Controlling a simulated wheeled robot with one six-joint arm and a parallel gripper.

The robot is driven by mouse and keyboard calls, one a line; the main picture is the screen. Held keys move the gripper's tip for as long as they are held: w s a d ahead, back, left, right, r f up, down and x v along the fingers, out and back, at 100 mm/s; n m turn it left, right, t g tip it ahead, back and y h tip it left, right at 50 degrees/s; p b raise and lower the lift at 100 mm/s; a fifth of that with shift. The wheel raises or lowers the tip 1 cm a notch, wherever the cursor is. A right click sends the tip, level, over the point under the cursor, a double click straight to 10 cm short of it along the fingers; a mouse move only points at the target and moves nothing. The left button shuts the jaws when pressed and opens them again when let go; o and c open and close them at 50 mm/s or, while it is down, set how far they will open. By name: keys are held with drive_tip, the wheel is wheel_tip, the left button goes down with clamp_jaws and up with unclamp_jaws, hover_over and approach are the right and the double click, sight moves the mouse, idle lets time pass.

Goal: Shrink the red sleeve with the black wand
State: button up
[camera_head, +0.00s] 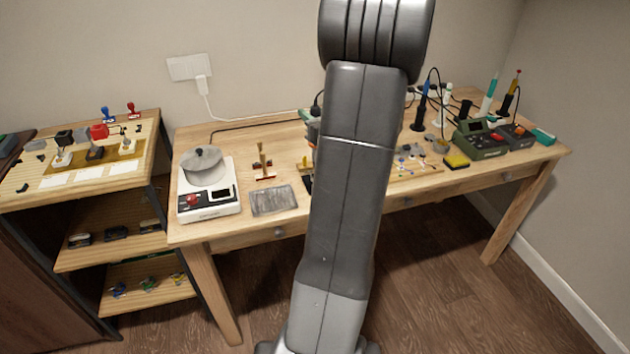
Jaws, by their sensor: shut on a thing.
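My grey arm runs up the middle of the head view and covers the centre of the workbench (405,205). My gripper and anything in it are hidden behind the arm. I cannot make out the red sleeve for certain. A small wooden stand (263,160) on the left half of the bench has a red strip at its foot, too small to identify. Several upright tools stand on the right half. One is a dark tool with a blue upper part (421,105). Another is a dark tool with a red-orange top (509,95). I cannot tell which is the black wand.
A white machine with a round grey lid (210,195) and a grey pad (273,200) lie on the left. A green station (480,140) and a yellow sponge (456,161) lie on the right. A shelf unit (75,190) adjoins the bench's left end.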

wheel_tip(320, 180, up, 10)
drive_tip(key=p, duration=0.6)
drive_tip(key=shift+f, duration=0.2)
